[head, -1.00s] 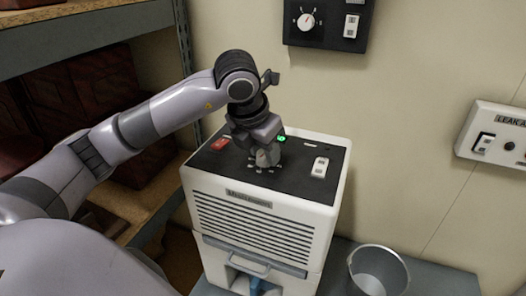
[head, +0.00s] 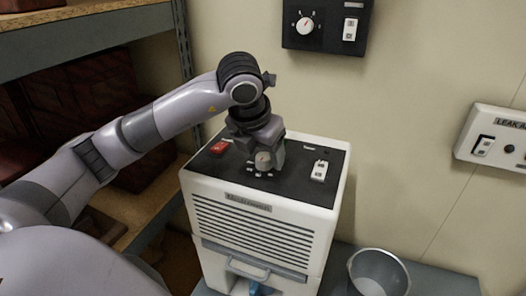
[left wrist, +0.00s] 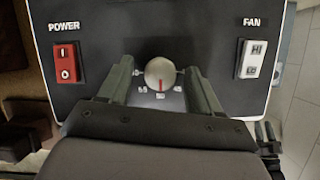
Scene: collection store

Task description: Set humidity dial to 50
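The humidity dial (head: 263,160) is a round pale knob on the black top panel of the white dehumidifier (head: 262,208). In the left wrist view the dial (left wrist: 160,72) has a red mark on its near side, pointing toward the bottom of the picture. My left gripper (head: 265,157) is over the panel, fingers pointing down. In the left wrist view its fingers (left wrist: 159,70) stand on either side of the dial, with a narrow gap at each side.
A red POWER switch (left wrist: 67,63) and a white FAN switch (left wrist: 252,59) flank the dial. A metal bucket (head: 378,272) stands at the right. A black control box (head: 328,25) and a white leak alarm panel (head: 495,137) are on the wall. Shelving stands at the left.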

